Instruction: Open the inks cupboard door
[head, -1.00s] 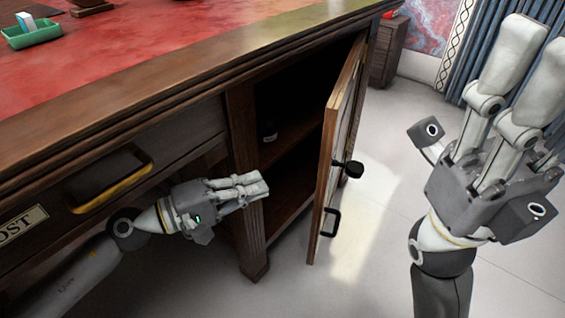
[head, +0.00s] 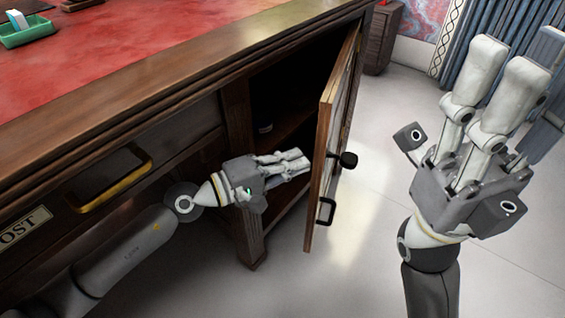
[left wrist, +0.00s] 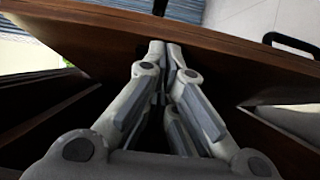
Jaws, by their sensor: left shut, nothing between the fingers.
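The cupboard door (head: 322,130) stands open, swung out from the desk, with light panels on its outer side. A black handle (head: 326,211) and a black knob (head: 348,160) show on that side. My left gripper (head: 305,160) is shut and empty at the cupboard opening, its fingertips close to the door's inner side. Contact is hard to tell. In the left wrist view, the closed fingers (left wrist: 168,50) reach up to the brown door wood (left wrist: 225,48), with the handle (left wrist: 290,42) beyond it. My right gripper (head: 505,70) is open and empty, raised right of the door.
The red-topped desk (head: 140,75) holds a green tray (head: 28,33). The pale floor (head: 380,240) right of the door is clear.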

